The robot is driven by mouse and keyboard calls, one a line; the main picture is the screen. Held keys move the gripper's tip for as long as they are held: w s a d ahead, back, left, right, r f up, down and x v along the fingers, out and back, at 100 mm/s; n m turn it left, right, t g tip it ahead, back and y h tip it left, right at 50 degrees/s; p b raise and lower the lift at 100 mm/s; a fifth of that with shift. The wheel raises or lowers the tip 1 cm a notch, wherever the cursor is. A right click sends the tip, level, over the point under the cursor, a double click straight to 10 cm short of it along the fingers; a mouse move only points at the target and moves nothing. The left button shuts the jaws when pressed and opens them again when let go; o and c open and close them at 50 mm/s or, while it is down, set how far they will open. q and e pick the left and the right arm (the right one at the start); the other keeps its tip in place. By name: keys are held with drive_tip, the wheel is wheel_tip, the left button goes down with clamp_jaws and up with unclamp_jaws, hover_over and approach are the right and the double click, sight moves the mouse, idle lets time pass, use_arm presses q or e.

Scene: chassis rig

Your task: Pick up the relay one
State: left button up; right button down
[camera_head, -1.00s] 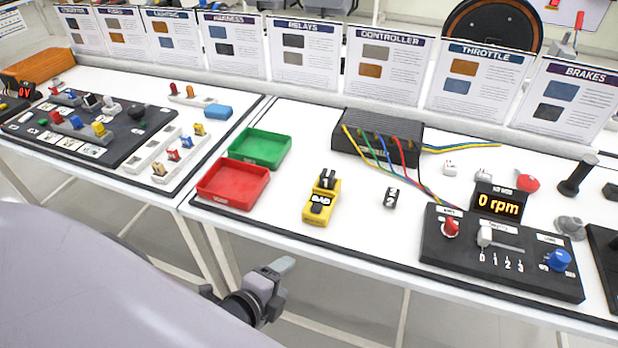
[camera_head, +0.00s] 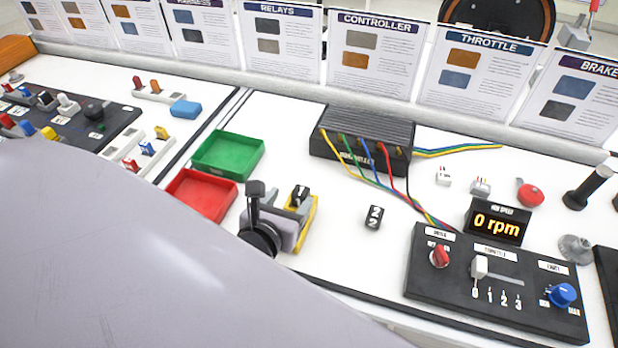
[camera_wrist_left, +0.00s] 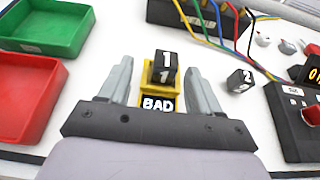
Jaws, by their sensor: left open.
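Relay one is a small black block marked 1 (camera_wrist_left: 163,70), seated on the yellow tester (camera_wrist_left: 150,88) whose dark plate reads BAD. In the wrist view my left gripper (camera_wrist_left: 158,78) is open, with one grey finger on each side of the tester and relay. I cannot tell if the fingers touch anything. In the head view my left gripper (camera_head: 278,197) partly hides the tester (camera_head: 312,218). A second black relay marked 2 (camera_head: 374,217) lies on the table to the right, and also shows in the wrist view (camera_wrist_left: 240,80). My right gripper is not in view.
A green tray (camera_head: 228,155) and a red tray (camera_head: 202,195) sit left of the tester. A black controller box (camera_head: 362,138) with coloured wires stands behind it. A control panel (camera_head: 495,283) and rpm display (camera_head: 497,222) are to the right.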

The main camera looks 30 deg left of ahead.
sight(303, 188)
use_arm(q)
drive_tip(key=shift+w+a+f, duration=0.15)
drive_tip(key=shift+w, duration=0.45)
drive_tip(key=shift+d+b+x, duration=0.15)
drive_tip(key=shift+d+x, duration=0.05)
drive_tip(key=shift+x, duration=1.25)
drive_tip(key=shift+d+b+x, duration=0.15)
drive_tip(key=shift+x, duration=1.3)
drive_tip(key=c, duration=1.1)
